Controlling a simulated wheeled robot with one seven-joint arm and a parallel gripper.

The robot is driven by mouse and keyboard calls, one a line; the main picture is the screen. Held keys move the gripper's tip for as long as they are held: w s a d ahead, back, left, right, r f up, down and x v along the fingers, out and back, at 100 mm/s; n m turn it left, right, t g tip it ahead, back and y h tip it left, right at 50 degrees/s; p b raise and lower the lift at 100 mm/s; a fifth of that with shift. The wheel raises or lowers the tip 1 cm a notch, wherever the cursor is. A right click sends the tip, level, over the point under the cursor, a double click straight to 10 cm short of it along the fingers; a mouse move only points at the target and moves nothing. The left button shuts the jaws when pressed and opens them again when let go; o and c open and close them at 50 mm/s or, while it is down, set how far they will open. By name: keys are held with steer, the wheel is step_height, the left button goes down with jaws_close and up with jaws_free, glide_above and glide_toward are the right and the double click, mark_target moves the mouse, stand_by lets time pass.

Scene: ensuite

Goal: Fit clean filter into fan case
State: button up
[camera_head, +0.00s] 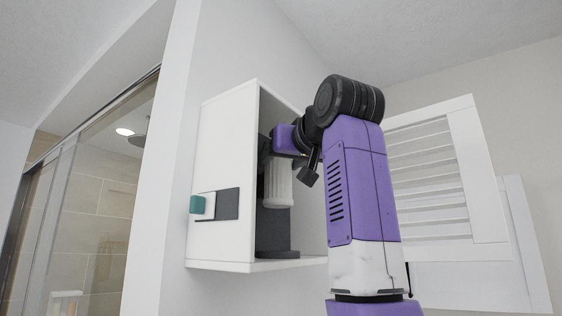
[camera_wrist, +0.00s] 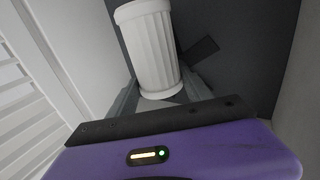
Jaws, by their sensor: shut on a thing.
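The fan case (camera_head: 225,165) is a white box on the wall, open on the side facing right, with a dark grey fitting (camera_head: 272,228) inside. The clean filter, a white ribbed cylinder (camera_head: 278,185), is inside the case opening, roughly upright, in front of the dark fitting. It also shows in the wrist view (camera_wrist: 150,45) against a dark surface. My gripper (camera_wrist: 160,92) is shut on the filter, with grey fingers at its near end. In the head view my gripper's purple body reaches into the case, and its fingers are hard to make out. Whether the filter is seated cannot be told.
A white louvred panel (camera_head: 455,180) stands at the right behind my arm; its slats also show at the left of the wrist view (camera_wrist: 30,100). A teal knob (camera_head: 197,205) sits on the case's outer face. A glass shower enclosure (camera_head: 90,200) is at the left.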

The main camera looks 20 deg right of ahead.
mark_target(282, 205)
steer(key=shift+s+f+b, duration=0.1)
steer(key=shift+f+b, duration=2)
steer(key=shift+f, duration=0.8)
steer(key=shift+f+b, duration=1.15)
steer(key=shift+f, duration=1.25)
stand_by(0.4)
steer(key=o, duration=1.5)
steer(key=shift+s, duration=0.1)
steer(key=s+b, duration=0.2)
steer(key=s, duration=0.5)
steer(key=shift+s+d, duration=0.15)
steer(key=shift+s, duration=0.15)
